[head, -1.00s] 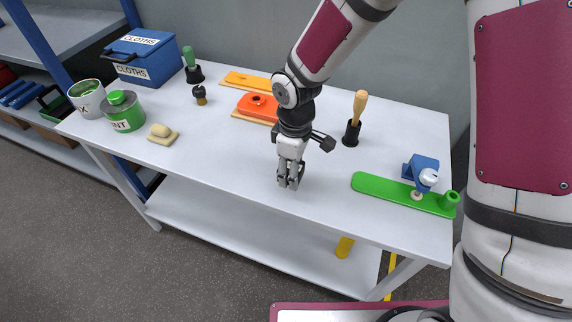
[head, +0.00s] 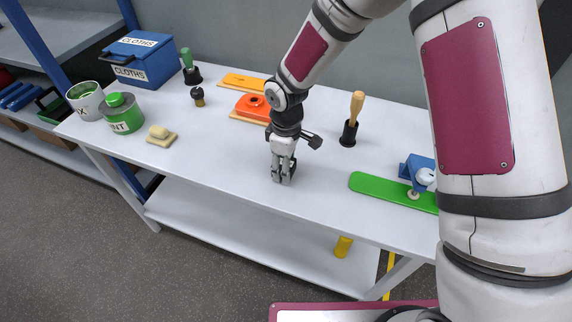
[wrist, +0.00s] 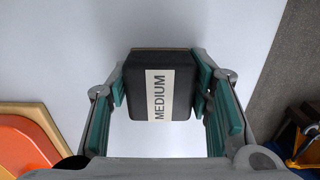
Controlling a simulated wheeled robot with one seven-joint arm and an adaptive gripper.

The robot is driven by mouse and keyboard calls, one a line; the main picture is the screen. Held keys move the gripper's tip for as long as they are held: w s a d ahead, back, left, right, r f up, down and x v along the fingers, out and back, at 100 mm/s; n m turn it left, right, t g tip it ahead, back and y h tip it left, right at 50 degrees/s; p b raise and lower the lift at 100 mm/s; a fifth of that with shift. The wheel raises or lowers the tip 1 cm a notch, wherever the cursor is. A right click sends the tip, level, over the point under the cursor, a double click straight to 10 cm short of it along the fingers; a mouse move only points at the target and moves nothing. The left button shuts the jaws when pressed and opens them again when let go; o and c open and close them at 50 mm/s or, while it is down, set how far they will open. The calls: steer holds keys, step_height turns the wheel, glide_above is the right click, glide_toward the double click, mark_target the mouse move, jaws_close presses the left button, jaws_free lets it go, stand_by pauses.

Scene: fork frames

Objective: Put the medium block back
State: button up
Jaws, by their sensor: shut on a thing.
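The medium block (wrist: 138,88) is dark with a white label reading "MEDIUM". In the wrist view it sits between the two finger pads of my gripper (wrist: 162,95), which are shut on its sides. In the head view my gripper (head: 283,172) points down over the front middle of the white table (head: 225,175). The block is hidden by the fingers there. I cannot tell whether it touches the table.
An orange tool on a wooden board (head: 252,107) lies behind my gripper. A wooden-handled tool in a black holder (head: 352,118) and a green board (head: 385,190) are to the right. A sponge-like block (head: 161,135), green tin (head: 124,114) and CLOTHS box (head: 145,60) stand left.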

steer(key=o, duration=1)
steer(key=shift+f, duration=0.1)
step_height(320, 180, up, 12)
steer(key=s+d+r+m+t, duration=0.1)
steer(key=s+d+r+m, duration=0.2)
steer(key=d+r, duration=0.5)
steer(key=s+d+r+m+t, duration=0.2)
steer(key=s+d+r+m, duration=0.3)
steer(key=s, duration=0.5)
steer(key=s+d+r+m+t, duration=0.1)
steer(key=s+d+r+m, duration=0.5)
steer(key=s, duration=0.3)
steer(key=shift+s+d+t, duration=0.4)
steer(key=shift+r, duration=0.1)
